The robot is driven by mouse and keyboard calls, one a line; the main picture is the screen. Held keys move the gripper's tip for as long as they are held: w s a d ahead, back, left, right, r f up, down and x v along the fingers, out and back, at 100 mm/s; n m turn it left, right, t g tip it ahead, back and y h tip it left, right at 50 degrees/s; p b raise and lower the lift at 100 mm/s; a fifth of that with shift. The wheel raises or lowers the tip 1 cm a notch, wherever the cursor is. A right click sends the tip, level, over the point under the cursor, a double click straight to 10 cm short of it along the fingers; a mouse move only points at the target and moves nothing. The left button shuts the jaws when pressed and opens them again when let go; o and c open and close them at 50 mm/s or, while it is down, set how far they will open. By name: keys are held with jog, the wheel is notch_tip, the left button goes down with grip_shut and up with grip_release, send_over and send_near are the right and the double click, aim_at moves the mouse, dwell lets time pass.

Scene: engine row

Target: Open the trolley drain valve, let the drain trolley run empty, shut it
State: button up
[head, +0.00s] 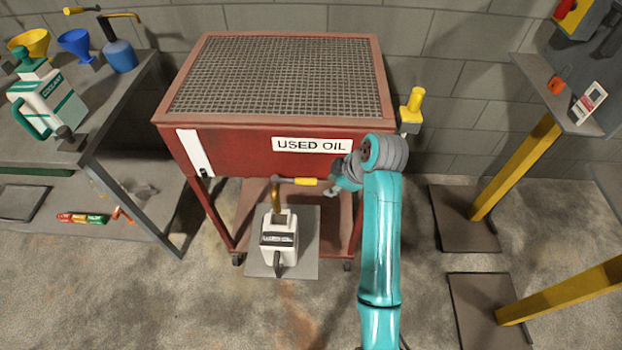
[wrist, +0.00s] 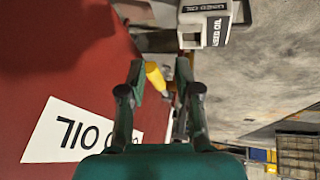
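The drain trolley (head: 232,147) is red, marked USED OIL, with a mesh top. Its drain valve (head: 276,195) is a brass spout below the front edge. A lever with a yellow handle (head: 306,181) points right, across the trolley front. A white USED OIL container (head: 279,240) stands upright below the spout. My gripper (head: 332,188) is just right of the handle's end. In the wrist view my gripper (wrist: 160,72) is open, with the yellow handle (wrist: 156,77) showing between its fingers. I cannot tell whether they touch it. No oil stream is visible.
A white strip (head: 190,147) is on the trolley's front left. A yellow-topped part (head: 413,104) sticks out at its right corner. A grey bench (head: 100,125) with a coolant jug (head: 48,98) and funnels stands left. Yellow posts (head: 515,167) stand right. Floor in front is open.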

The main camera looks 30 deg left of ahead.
aim_at(306, 179)
jog(key=a+r+n+g, duration=0.1)
jog(key=a+r+n, duration=0.2)
jog(key=r, duration=0.4)
jog(key=shift+h, duration=0.3)
jog(key=x, duration=1)
jog(key=shift+s+a+f, duration=0.25)
jog(key=shift+a, duration=0.05)
grip_shut()
